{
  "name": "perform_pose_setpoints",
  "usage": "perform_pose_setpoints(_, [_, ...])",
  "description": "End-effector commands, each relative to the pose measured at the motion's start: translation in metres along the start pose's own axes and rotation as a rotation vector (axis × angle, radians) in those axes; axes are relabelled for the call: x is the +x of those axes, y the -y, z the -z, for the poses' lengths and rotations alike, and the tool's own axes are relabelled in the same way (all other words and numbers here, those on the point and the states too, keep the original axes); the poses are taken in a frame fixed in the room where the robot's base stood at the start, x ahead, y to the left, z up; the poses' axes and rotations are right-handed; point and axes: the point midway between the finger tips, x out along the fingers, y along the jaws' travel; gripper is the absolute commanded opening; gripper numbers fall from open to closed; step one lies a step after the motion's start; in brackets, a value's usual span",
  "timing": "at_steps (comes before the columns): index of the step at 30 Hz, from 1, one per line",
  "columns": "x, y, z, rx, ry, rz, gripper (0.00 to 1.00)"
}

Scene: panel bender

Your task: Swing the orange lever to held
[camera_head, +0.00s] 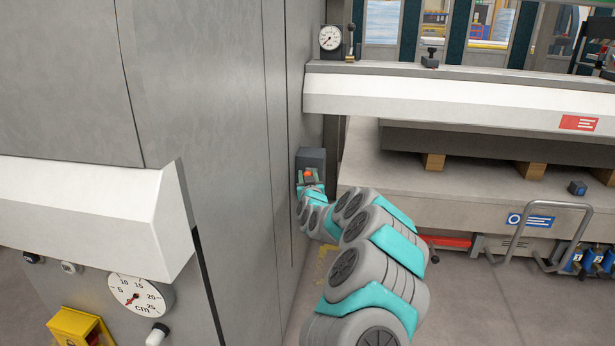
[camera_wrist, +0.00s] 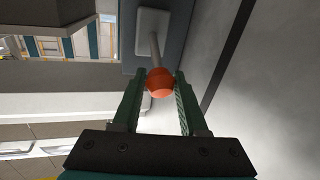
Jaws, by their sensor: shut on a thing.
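The orange lever's round knob (camera_wrist: 160,81) sits between the two fingertips of my gripper (camera_wrist: 160,92) in the wrist view. Its pale metal rod (camera_wrist: 154,44) runs from the knob to a light plate (camera_wrist: 152,22) on a dark grey box. In the head view the orange knob (camera_head: 308,174) shows small at the end of my arm, in front of the grey box (camera_head: 311,158) on the side of the tall grey cabinet. My gripper (camera_head: 308,177) is shut on the knob. Any marks for the lever's positions cannot be made out.
The tall grey cabinet (camera_head: 225,110) stands close at the left of my arm. A white beam (camera_head: 440,98) crosses above a grey bed (camera_head: 460,190) at the right. A metal handrail (camera_head: 515,225) stands low at the right. Open floor (camera_head: 460,300) lies right of my arm.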

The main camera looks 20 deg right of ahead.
Motion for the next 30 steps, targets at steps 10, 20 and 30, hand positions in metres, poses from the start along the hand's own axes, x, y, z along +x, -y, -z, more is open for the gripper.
perform_pose_setpoints(10, [0.0001, 0.0015, 0.0002, -0.001, 0.0, 0.003, 0.0])
perform_pose_setpoints(20, [0.0001, 0.0016, 0.0002, -0.001, 0.0, 0.003, 0.0])
perform_pose_setpoints(30, [0.0, 0.0019, 0.0002, -0.001, 0.0, 0.004, 0.0])
